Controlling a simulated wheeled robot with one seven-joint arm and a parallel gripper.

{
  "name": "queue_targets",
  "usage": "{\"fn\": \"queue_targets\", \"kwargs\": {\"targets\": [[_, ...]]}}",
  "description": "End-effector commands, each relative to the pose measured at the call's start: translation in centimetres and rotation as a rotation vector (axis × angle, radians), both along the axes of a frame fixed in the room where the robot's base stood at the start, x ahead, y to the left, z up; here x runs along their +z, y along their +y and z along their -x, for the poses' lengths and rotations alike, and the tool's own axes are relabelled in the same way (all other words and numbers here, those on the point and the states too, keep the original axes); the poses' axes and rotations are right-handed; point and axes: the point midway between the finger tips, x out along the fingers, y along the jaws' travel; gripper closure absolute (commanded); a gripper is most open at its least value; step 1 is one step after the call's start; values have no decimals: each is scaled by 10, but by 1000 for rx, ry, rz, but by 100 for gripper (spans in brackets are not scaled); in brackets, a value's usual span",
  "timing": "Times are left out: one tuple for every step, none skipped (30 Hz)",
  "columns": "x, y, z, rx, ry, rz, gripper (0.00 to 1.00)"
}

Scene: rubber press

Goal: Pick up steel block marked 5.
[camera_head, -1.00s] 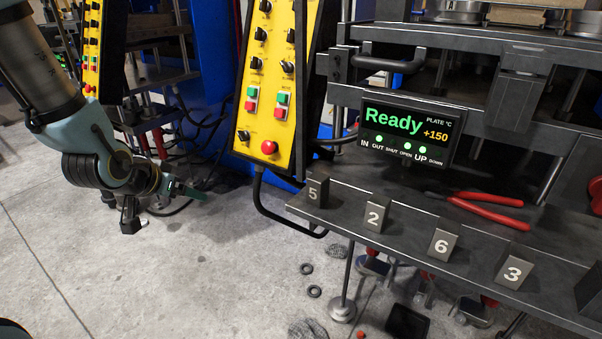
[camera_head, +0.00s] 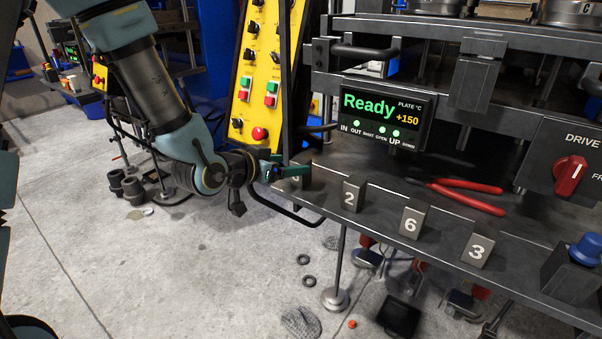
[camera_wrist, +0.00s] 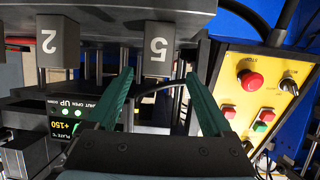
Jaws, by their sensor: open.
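The steel block marked 5 (camera_wrist: 158,46) is a small grey block with a white number, upside down in the wrist view. It stands at the left end of the dark shelf of the press (camera_head: 335,178). In the head view my gripper's green fingers partly hide it. My gripper (camera_wrist: 159,74) is open and empty, its two green fingers spread. In the wrist view the block lies just beyond the fingertips, between their lines. I cannot tell whether the fingers touch it.
Blocks marked 2 (camera_head: 353,194), 6 (camera_head: 411,219) and 3 (camera_head: 477,249) stand to the right along the shelf. Red-handled pliers (camera_head: 470,195) lie behind them. A yellow control panel (camera_head: 262,75) stands close behind my gripper. The display (camera_head: 382,118) is above the shelf.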

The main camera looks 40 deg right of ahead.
Motion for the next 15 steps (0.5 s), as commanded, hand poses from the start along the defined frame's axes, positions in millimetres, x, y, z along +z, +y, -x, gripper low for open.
{"fn": "queue_targets", "kwargs": {"targets": [[-1, -3, 0, -1, 1, -1, 15], [-2, -5, 1, -2, 1, -1, 15], [-4, -8, 1, -2, 2, -2, 15], [-6, -11, 1, -2, 3, -2, 15], [-8, -15, 1, -1, 3, -2, 15], [-10, -19, 1, -1, 3, -2, 15], [-12, -23, 1, -2, 3, -2, 15], [-14, -26, 1, -1, 2, -2, 15], [-16, -30, -1, -1, 2, -1, 15], [-18, -34, -2, -1, 2, -1, 15], [-19, -37, -2, -1, 1, 0, 15], [-21, -40, -3, -1, 1, -1, 15], [-22, -42, -4, -1, 1, -1, 15], [-23, -44, -4, 0, 0, -1, 15], [-24, -45, -5, 0, -1, -1, 15]]}}
